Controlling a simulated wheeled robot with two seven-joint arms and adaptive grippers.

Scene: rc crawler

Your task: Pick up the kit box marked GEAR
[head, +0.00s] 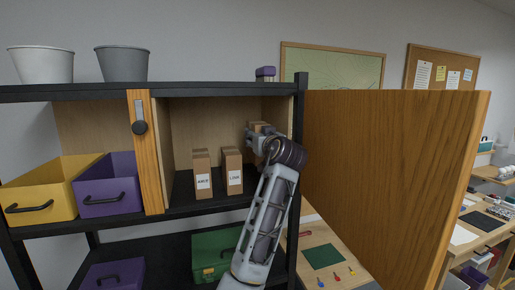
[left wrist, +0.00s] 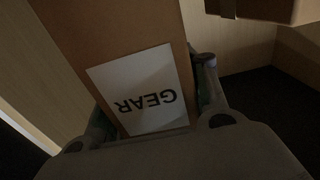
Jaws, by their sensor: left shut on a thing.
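The kit box marked GEAR (left wrist: 110,40) is a brown carton with a white label, seen close up and upside down in the left wrist view. My left gripper (left wrist: 158,108) is shut on it, one finger on each side of the box. In the head view my left gripper (head: 256,134) reaches into the open cabinet at the right, and the box top (head: 260,126) shows just behind it. The rest of the box is hidden by my arm. I cannot tell if the box touches the shelf. My right gripper is not in view.
Two similar boxes, one marked ARCS or similar (head: 203,181) and one marked LINK or similar (head: 235,178), stand left of my gripper on the cabinet floor. An open wooden door (head: 390,170) stands to the right. Yellow (head: 40,200) and purple (head: 112,195) bins sit at left.

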